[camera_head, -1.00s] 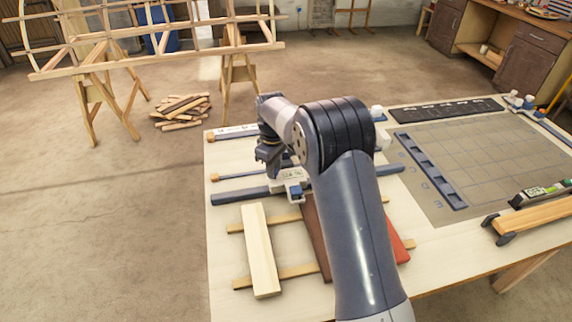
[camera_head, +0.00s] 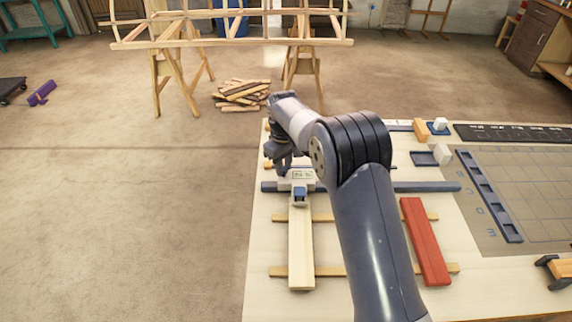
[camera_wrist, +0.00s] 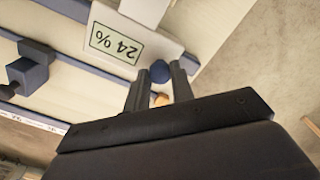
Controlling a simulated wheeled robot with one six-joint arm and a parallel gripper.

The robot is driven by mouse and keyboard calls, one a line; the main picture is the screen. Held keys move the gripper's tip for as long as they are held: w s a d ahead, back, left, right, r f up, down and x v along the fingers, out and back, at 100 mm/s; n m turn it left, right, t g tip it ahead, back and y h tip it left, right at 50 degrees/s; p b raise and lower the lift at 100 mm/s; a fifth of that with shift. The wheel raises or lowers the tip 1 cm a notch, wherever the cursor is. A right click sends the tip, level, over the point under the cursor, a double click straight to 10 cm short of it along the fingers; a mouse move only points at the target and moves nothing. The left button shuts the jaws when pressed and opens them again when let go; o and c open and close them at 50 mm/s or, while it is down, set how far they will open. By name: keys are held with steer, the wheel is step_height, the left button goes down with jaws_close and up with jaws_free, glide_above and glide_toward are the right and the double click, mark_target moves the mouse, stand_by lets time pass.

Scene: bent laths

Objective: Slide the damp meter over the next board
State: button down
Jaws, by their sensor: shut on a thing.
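The damp meter (camera_head: 299,178) is a white block with a small display and a blue part at its front. It sits at the blue-grey rail (camera_head: 415,187), with its front over the far end of the pale board (camera_head: 301,250). In the wrist view the meter (camera_wrist: 112,35) reads 24 %, upside down. My gripper (camera_head: 286,163) is at the meter's far side; the wrist view shows its fingers (camera_wrist: 159,76) shut on the meter's round blue knob (camera_wrist: 160,72). A red board (camera_head: 425,242) lies further right. My arm hides the space between the boards.
The boards rest on two thin wooden strips (camera_head: 275,271). A gridded mat (camera_head: 530,190) with a slotted dark strip (camera_head: 489,195) covers the table's right side. A wooden block (camera_head: 419,130) and white items stand at the back. Sawhorses (camera_head: 170,80) stand on the floor beyond.

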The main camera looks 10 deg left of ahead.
steer(key=c, duration=1.2)
jaws_free()
steer(key=shift+r, duration=0.1)
step_height(320, 180, up, 11)
steer(key=b, duration=0.1)
steer(key=shift+f, duration=0.2)
step_height(320, 180, down, 11)
steer(key=shift+r+p, duration=0.2)
steer(key=shift+p, duration=0.3)
steer(key=shift+d+f, duration=0.15)
steer(key=shift+d, duration=0.1)
steer(key=shift+w+d, duration=0.1)
steer(key=shift+d, duration=0.15)
